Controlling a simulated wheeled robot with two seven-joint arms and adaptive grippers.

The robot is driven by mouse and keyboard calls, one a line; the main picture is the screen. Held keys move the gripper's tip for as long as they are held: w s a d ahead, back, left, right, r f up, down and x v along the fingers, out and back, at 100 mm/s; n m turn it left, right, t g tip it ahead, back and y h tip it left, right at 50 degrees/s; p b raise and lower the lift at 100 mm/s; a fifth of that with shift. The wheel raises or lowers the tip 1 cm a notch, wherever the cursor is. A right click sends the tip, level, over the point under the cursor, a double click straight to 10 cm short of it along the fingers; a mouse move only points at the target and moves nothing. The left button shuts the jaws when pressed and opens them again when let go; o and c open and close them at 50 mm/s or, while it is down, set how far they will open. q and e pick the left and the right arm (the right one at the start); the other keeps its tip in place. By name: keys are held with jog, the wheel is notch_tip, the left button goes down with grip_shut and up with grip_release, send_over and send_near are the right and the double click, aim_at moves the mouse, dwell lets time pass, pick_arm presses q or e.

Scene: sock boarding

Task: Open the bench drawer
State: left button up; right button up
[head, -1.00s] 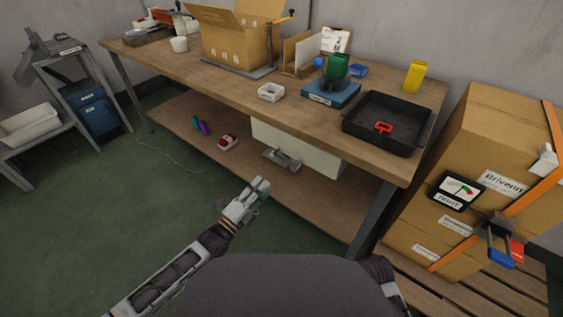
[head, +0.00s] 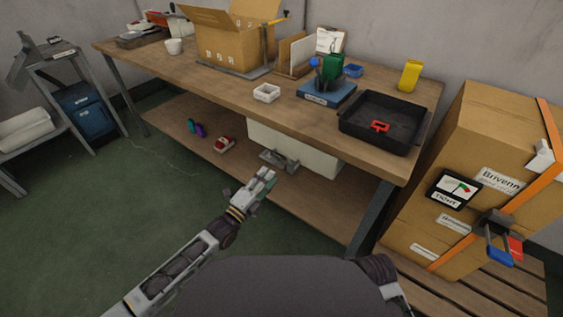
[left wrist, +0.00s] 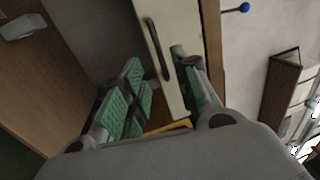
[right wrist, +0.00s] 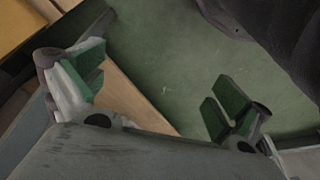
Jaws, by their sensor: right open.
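The bench drawer (head: 318,158) is a cream box under the bench top, with a grey bar handle (head: 279,160) at its front. In the left wrist view, the cream front (left wrist: 178,52) and dark bow handle (left wrist: 155,48) show close ahead. My left gripper (head: 264,182) is just short of the handle in the head view. In its wrist view, its green-padded fingers (left wrist: 160,90) are apart, with the handle beyond them and not gripped. My right gripper (right wrist: 155,88) is open and empty, above the green floor. It is hidden in the head view.
The wooden bench (head: 205,70) carries a black tray (head: 358,138), a blue stand (head: 326,94) and an open carton (head: 225,45). A red-and-white item (head: 224,145) lies on the lower shelf. A large strapped carton (head: 455,150) stands right. The floor (head: 90,220) at left is clear.

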aim_at(282, 161)
pick_arm(q)
jog(key=b+x, duration=0.2)
jog(key=x, duration=0.6)
jog(key=shift+w+d, duration=0.2)
jog(key=shift+d, duration=0.05)
jog(key=shift+w, duration=0.1)
pick_arm(e)
jog(key=r, duration=0.2)
jog(key=shift+s+a+r, duration=0.2)
jog(key=shift+s+r, duration=0.15)
jog(key=shift+r, duration=0.05)
pick_arm(q)
jog(key=shift+r, duration=0.1)
pick_arm(e)
jog(key=shift+s, duration=0.1)
pick_arm(q)
jog(key=shift+c, duration=0.3)
grip_shut()
pick_arm(e)
jog(key=shift+w+r+t, duration=0.2)
jog(key=shift+w+t, duration=0.1)
jog(key=shift+w, duration=0.15)
